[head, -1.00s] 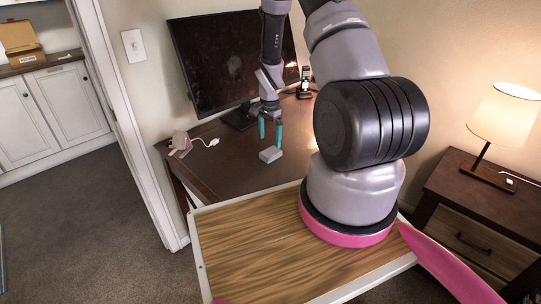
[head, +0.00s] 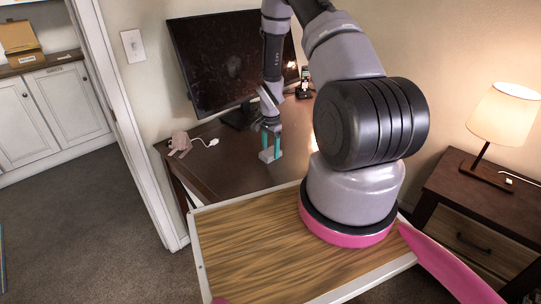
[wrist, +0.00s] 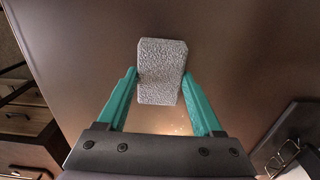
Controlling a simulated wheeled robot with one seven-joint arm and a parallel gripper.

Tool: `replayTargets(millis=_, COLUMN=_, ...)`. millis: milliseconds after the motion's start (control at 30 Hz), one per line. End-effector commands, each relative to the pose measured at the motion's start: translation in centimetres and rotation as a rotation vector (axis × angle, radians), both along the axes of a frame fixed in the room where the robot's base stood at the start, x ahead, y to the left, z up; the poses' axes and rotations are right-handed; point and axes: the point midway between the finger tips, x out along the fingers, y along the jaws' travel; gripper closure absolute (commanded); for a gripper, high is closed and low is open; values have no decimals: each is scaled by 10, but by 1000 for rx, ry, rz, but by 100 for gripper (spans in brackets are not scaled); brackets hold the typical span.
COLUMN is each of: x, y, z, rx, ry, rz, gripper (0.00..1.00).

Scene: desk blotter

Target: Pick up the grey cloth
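The grey cloth (head: 267,156) is a small, pale grey block-like piece with a rough surface, lying on the dark brown desk (head: 235,172). In the wrist view the cloth (wrist: 161,62) sits between my fingertips, with its far end reaching beyond them. My gripper (head: 271,146) points down at the cloth with its teal fingers apart. In the wrist view my gripper (wrist: 160,75) has one finger on each side of the cloth, very close to its edges. Whether the fingers touch it is hard to tell.
A monitor (head: 225,65) stands behind my gripper. A pinkish object with a white plug (head: 180,143) lies on the desk's left side. A small dark device (head: 304,85) stands at the back. A lamp (head: 506,115) is on the nightstand at right. Glasses (wrist: 282,160) show in the wrist view.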

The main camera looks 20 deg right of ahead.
Motion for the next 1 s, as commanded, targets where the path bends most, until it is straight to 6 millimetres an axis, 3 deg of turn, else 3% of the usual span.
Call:
replayTargets(millis=267, x=0, y=0, z=3, rx=0, ry=-1, rz=0, gripper=85)
replayTargets(millis=367, x=1, y=0, z=15, rx=-1, ry=-4, rz=0, gripper=85)
replayTargets(millis=700, x=1, y=0, z=81, rx=0, ry=-3, rz=0, gripper=85)
replayTargets(millis=1000, x=0, y=0, z=101, rx=0, ry=0, rz=1, gripper=85)
